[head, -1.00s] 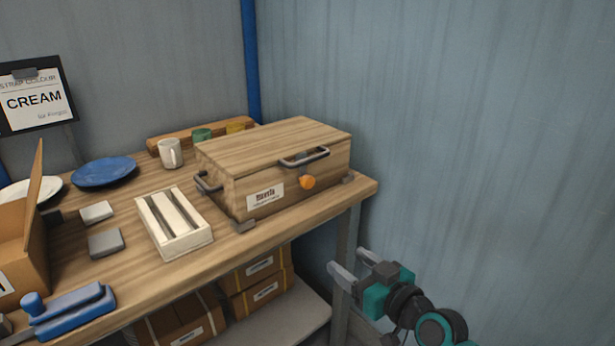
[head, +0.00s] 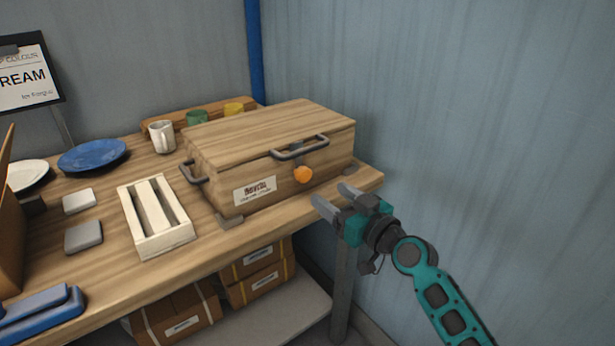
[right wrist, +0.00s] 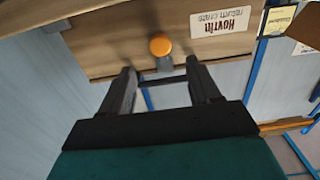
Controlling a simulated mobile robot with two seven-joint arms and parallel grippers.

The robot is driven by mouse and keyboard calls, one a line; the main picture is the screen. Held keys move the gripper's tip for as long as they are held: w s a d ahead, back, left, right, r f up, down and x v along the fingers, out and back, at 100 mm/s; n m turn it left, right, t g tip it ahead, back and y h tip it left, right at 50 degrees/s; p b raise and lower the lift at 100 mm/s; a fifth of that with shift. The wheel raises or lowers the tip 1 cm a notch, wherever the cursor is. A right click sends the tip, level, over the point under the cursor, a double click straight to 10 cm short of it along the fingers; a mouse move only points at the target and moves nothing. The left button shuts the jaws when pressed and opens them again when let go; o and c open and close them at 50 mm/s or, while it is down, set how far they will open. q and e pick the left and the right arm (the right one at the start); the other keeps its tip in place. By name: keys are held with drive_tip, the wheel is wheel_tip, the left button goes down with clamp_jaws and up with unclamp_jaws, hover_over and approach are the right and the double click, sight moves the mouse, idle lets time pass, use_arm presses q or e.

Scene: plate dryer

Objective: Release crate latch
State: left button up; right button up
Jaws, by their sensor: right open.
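The wooden crate (head: 268,152) sits shut on the table near its right end, with a metal handle (head: 300,148) on its front and another on its left side. An orange round latch knob (head: 303,174) is on the crate's front, below the handle. In the right wrist view the orange knob (right wrist: 160,45) shows beside a grey piece and a label, beyond the fingertips. My right gripper (head: 332,197) is open and empty, in front of the table's right edge and short of the knob. It also shows open in the right wrist view (right wrist: 160,80). My left gripper is out of view.
A cream slatted tray (head: 156,216), grey blocks (head: 84,237), a blue plate (head: 92,156) and a white mug (head: 162,136) stand left of the crate. Cardboard boxes (head: 258,275) sit on a lower shelf. A blue wall (head: 480,120) stands close at the right.

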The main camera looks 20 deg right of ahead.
sight(306, 177)
drive_tip(key=x, duration=0.9)
drive_tip(key=shift+f, duration=0.1)
drive_tip(key=c, duration=1)
